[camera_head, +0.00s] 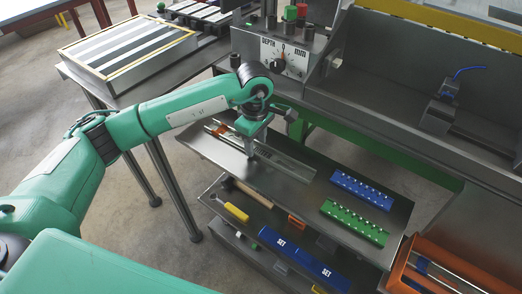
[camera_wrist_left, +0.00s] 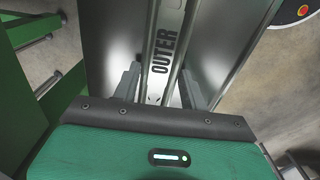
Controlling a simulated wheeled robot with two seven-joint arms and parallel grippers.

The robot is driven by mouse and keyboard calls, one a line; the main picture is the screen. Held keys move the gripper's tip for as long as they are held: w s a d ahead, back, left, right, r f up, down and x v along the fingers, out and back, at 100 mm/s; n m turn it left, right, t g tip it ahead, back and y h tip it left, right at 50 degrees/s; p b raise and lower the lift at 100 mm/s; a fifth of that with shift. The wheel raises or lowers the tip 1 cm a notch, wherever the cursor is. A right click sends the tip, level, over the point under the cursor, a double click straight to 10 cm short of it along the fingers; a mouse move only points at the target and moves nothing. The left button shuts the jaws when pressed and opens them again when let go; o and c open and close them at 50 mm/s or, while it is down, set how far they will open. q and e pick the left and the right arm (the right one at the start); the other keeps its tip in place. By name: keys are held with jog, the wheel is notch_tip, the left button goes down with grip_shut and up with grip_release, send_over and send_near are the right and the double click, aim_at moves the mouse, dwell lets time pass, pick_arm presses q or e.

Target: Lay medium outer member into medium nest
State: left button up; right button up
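My left gripper (camera_head: 251,150) points down over the upper grey shelf, above a long metal member there. In the left wrist view its two fingers (camera_wrist_left: 160,88) stand apart, one on each side of a straight metal member marked OUTER (camera_wrist_left: 163,50). A gap seems to show between the fingers and the member. In the head view long thin metal members (camera_head: 222,132) lie on that shelf, partly hidden by my wrist. No label shows which is the medium one. I cannot identify the medium nest for certain. My right gripper is not in view.
A framed tray with light and dark strips (camera_head: 130,48) stands on the left bench. Blue (camera_head: 361,190) and green (camera_head: 354,222) peg blocks sit on the shelf. Below are a yellow-handled tool (camera_head: 237,212) and blue SET boxes (camera_head: 303,258). A depth gauge panel (camera_head: 286,56) stands behind.

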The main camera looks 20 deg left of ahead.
pick_arm(q)
jog(key=c, duration=0.6)
jog(key=shift+c, duration=0.2)
jog(key=shift+r, duration=0.25)
jog(key=shift+r+p, duration=0.3)
jog(key=shift+r, duration=0.3)
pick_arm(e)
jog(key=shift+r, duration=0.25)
